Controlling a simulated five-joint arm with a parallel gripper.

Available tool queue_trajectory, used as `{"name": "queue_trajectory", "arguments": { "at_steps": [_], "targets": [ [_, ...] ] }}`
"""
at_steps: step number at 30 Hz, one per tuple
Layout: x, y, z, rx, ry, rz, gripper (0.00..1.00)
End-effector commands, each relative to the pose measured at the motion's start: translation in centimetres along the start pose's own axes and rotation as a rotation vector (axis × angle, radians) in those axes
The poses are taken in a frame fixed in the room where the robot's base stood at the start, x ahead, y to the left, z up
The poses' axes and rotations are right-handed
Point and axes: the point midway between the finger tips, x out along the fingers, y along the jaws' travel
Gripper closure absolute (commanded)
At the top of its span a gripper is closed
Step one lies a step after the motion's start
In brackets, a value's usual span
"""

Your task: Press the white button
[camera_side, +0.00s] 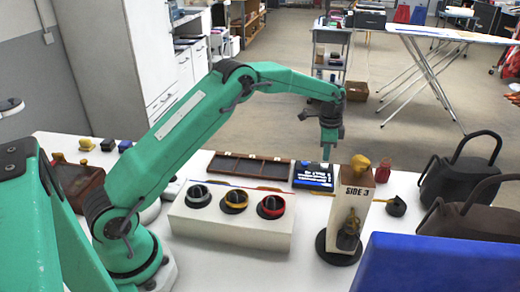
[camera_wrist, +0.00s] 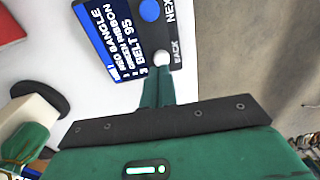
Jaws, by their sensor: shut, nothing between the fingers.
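The white button (camera_wrist: 161,58) is a small round knob on a dark panel in the wrist view, beside the word BACK. The panel's lit blue screen (camera_wrist: 115,38) carries white lines of text. The same device (camera_side: 313,177) lies on the white table in the side view, where the button cannot be made out. My gripper (camera_wrist: 160,72) is shut and empty, its green fingertips right at the lower edge of the white button. In the side view my gripper (camera_side: 328,152) points down above the device's right end. Whether it touches the button I cannot tell.
A larger blue button (camera_wrist: 150,10) is on the panel near the word NEXT. A "SIDE 3" post (camera_side: 351,205) with a yellow knob stands close to the device. A box with three dials (camera_side: 232,222), a dark tray (camera_side: 248,168) and dark bags (camera_side: 462,170) are also on the table.

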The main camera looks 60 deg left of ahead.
Motion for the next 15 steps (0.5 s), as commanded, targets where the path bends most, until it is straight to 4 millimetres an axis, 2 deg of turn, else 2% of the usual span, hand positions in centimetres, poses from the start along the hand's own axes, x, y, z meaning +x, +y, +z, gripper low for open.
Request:
{"name": "queue_trajectory", "arguments": {
  "at_steps": [6, 15],
  "targets": [
    [2.0, 0.0, 0.1, 0.0, -0.001, 0.001, 1.0],
    [2.5, -0.1, 0.1, 0.0, 0.0, -0.001, 1.0]
  ]
}}
